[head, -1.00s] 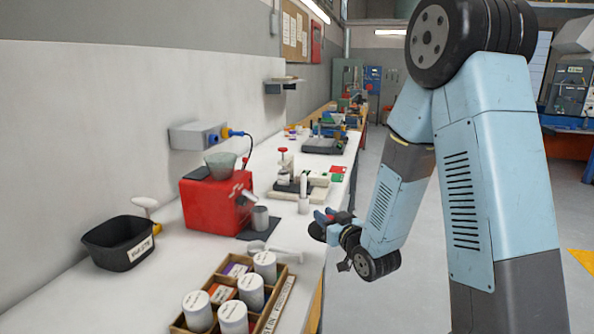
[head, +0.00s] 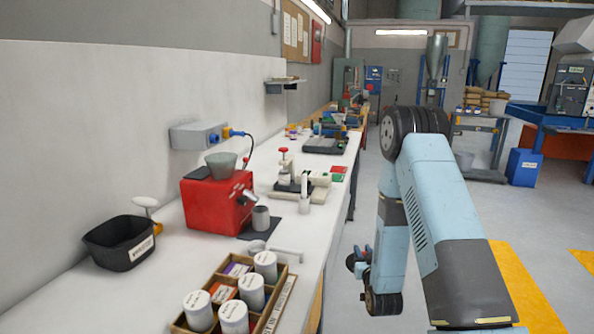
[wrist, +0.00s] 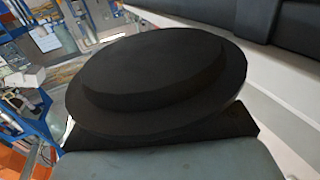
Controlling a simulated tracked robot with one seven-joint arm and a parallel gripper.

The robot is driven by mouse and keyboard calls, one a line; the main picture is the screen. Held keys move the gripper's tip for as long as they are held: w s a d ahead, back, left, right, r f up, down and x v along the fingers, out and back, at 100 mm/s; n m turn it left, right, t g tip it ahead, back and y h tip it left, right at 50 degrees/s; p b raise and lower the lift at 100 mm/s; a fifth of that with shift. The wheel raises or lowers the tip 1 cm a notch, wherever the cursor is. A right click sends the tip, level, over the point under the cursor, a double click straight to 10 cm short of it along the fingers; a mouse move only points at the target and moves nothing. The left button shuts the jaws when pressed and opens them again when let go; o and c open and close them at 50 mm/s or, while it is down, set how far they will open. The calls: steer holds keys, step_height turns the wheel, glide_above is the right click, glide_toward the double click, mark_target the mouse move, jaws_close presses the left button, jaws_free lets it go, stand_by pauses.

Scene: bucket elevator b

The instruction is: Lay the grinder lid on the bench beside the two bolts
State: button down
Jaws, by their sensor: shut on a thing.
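The grinder lid is a dark round disc with a raised middle, and it fills much of the wrist view (wrist: 165,75). My gripper (head: 362,262) is shut on it, off the right edge of the bench, above the floor. In the head view only a small dark part of the lid (head: 351,262) shows beside the gripper. The white bench (head: 170,290) runs along the wall at left. A red machine (head: 210,206) with a grey hopper stands on it, perhaps the grinder. I cannot make out the two bolts in either view.
A wooden box of white jars (head: 275,311) sits at the bench's front, and a black bin (head: 122,243) at left. A grey cup (head: 261,218) and a pale handled item (head: 286,253) lie near the red machine. A press-like tool (head: 295,187) stands farther back.

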steer(key=shift+w+d+f+m+h, duration=0.15)
steer(key=shift+w+d+f+h, duration=0.2)
steer(key=shift+f, duration=0.3)
steer(key=shift+w+d+f+m+h, duration=0.15)
steer(key=shift+d+f, duration=0.3)
steer(key=shift+f, duration=0.15)
steer(key=shift+s+f, duration=0.1)
steer(key=shift+f, duration=0.2)
steer(key=shift+d+r, duration=0.1)
steer(key=shift+r, duration=0.35)
stand_by(1.0)
